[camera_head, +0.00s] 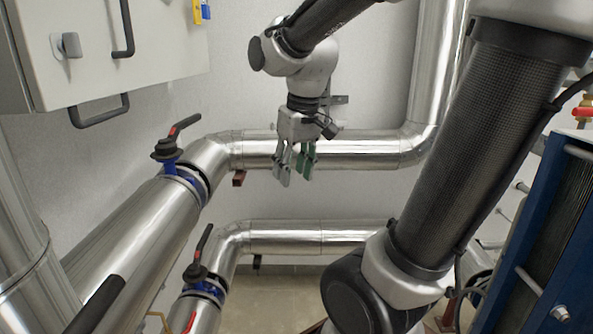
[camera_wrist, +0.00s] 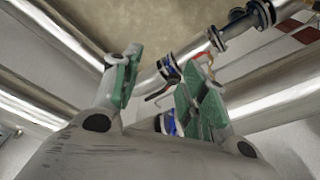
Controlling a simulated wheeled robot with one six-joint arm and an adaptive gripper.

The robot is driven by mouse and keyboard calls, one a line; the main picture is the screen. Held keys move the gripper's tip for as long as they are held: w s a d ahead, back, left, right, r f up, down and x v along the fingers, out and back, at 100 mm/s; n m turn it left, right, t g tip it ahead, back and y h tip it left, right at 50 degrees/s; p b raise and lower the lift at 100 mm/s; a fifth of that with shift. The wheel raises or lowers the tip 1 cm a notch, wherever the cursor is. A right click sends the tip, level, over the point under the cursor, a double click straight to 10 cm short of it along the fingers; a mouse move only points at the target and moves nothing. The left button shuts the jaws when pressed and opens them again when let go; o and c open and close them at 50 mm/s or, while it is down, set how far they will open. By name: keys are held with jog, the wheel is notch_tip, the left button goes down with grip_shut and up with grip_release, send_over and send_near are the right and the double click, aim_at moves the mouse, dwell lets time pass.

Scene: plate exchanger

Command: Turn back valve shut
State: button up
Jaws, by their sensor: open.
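Two lever valves show at the left in the head view. The upper one (camera_head: 172,150) has a black lever with a red mark and a blue body on a thick silver pipe. The lower one (camera_head: 198,270) has a similar dark lever and blue body on a thinner pipe. Both levers point up and to the right, roughly along their pipes. I cannot tell for sure which is the back valve. My gripper (camera_head: 294,168) is open and empty, pointing down, to the right of both valves and apart from them. Its green-padded fingers (camera_wrist: 165,85) stand apart in the wrist view.
A horizontal silver pipe (camera_head: 365,148) runs behind my gripper. A lower pipe (camera_head: 300,237) crosses beneath. A light cabinet (camera_head: 130,50) with black handles hangs at upper left. A blue-framed plate exchanger (camera_head: 530,250) stands at right. Open space lies between gripper and valves.

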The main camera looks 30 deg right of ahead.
jog(key=shift+s+f, duration=0.1)
jog(key=shift+s, duration=0.35)
jog(key=m+t+y, duration=0.2)
jog(key=m+t, duration=0.4)
jog(key=m, duration=0.4)
send_near(191, 118)
jog(key=w+f, duration=0.1)
jog(key=w, duration=0.1)
jog(key=x, duration=0.7)
jog(key=shift+s+a+f, duration=0.2)
jog(key=shift+f, duration=0.1)
grip_shut()
